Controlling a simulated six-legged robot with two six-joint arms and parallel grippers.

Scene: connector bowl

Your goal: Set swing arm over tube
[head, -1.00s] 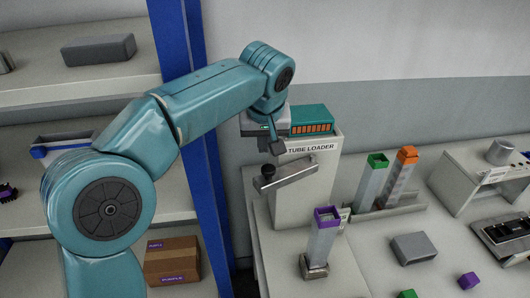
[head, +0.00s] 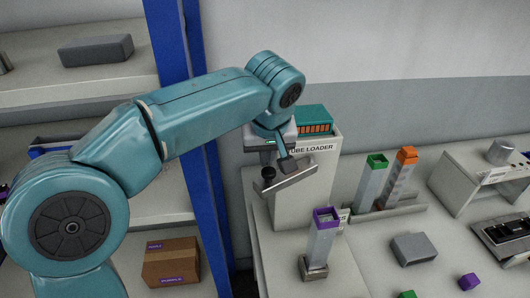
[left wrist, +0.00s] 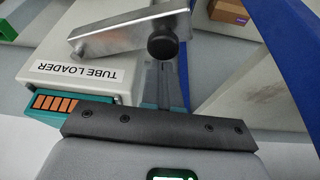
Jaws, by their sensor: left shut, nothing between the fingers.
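The swing arm (head: 292,180) is a silver metal bar with a black knob (head: 268,173) at its left end, on the front of the white tube loader (head: 318,160). The tube (head: 322,245) is clear with a purple top and stands upright in a small metal holder in front of the loader, below the bar. My left gripper (head: 287,165) is shut and empty, just above the bar and right of the knob. In the left wrist view the bar (left wrist: 130,33) and knob (left wrist: 162,47) lie just beyond the finger tips; contact cannot be told.
A teal cartridge (head: 314,120) sits on top of the loader. Green-topped (head: 375,175) and orange-topped (head: 404,170) tubes stand in a rack to the right. A grey block (head: 414,248) lies on the bench. A blue shelf post (head: 205,150) stands left of the loader.

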